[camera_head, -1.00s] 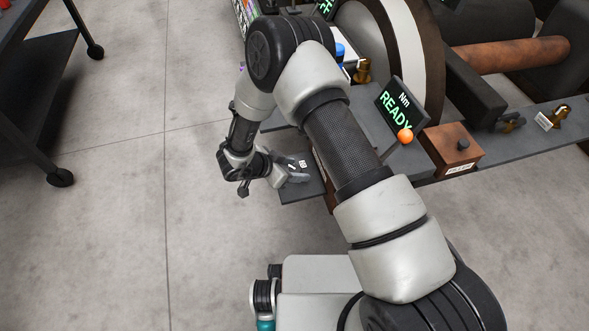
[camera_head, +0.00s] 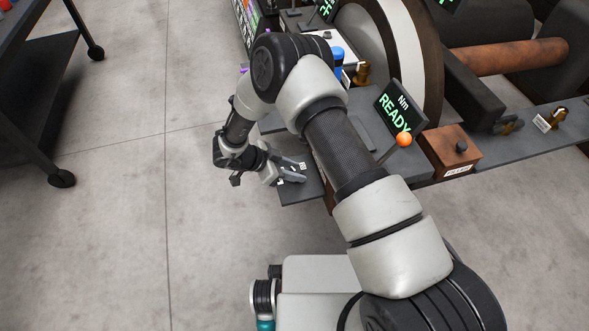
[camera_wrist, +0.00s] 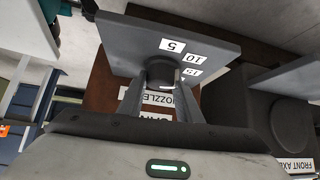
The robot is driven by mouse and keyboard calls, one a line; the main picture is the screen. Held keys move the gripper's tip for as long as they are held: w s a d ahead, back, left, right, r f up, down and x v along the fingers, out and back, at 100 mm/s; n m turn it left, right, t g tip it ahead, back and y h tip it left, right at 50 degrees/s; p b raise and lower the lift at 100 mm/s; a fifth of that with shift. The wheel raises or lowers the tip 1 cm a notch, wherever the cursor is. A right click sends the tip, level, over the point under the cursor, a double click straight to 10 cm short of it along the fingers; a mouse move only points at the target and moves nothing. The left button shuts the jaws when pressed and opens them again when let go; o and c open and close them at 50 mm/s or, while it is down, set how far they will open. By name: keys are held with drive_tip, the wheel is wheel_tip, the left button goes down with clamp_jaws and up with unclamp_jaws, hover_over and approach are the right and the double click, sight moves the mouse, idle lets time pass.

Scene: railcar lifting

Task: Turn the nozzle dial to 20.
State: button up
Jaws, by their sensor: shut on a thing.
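The nozzle dial's dark round knob (camera_wrist: 161,73) is between the two fingers of my gripper (camera_wrist: 168,76) in the wrist view, and the gripper is shut on it. A dark plate (camera_wrist: 125,40) behind the knob carries white labels, seen turned: 5 (camera_wrist: 173,45), 10 (camera_wrist: 194,57) and 15 (camera_wrist: 193,72). A 20 label is not visible; my fingers cover part of that area. The pointer's exact setting is unclear. A brown block with a partly covered NOZZLE label (camera_wrist: 158,98) is below. In the head view my gripper (camera_head: 296,172) is at the bench's near left corner.
A large wheel (camera_head: 405,45) stands behind. A dark cart (camera_head: 45,110) is at left, with clear floor between.

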drive_tip(key=m+g+b, duration=0.1)
drive_tip(key=m+g, duration=0.2)
drive_tip(key=shift+w+f+m+h, duration=0.1)
drive_tip(key=shift+f+m+h, duration=0.05)
drive_tip(key=shift+m+h, duration=0.2)
drive_tip(key=m+g+b, duration=0.1)
drive_tip(key=m+g, duration=0.1)
drive_tip(key=m, duration=0.1)
drive_tip(key=shift+m+g+b, duration=0.35)
drive_tip(key=shift+g, duration=0.05)
drive_tip(key=m+g+y+b, duration=0.1)
drive_tip(key=m+g, duration=0.1)
drive_tip(key=m, duration=0.1)
drive_tip(key=shift+m+g+y, duration=0.25)
drive_tip(key=shift+m+g, duration=0.05)
drive_tip(key=shift+m+g+y, duration=1)
drive_tip(key=shift+m, duration=0.8)
drive_tip(key=o, duration=1)
drive_tip(key=shift+o, duration=0.2)
drive_tip(key=shift+r, duration=0.2)
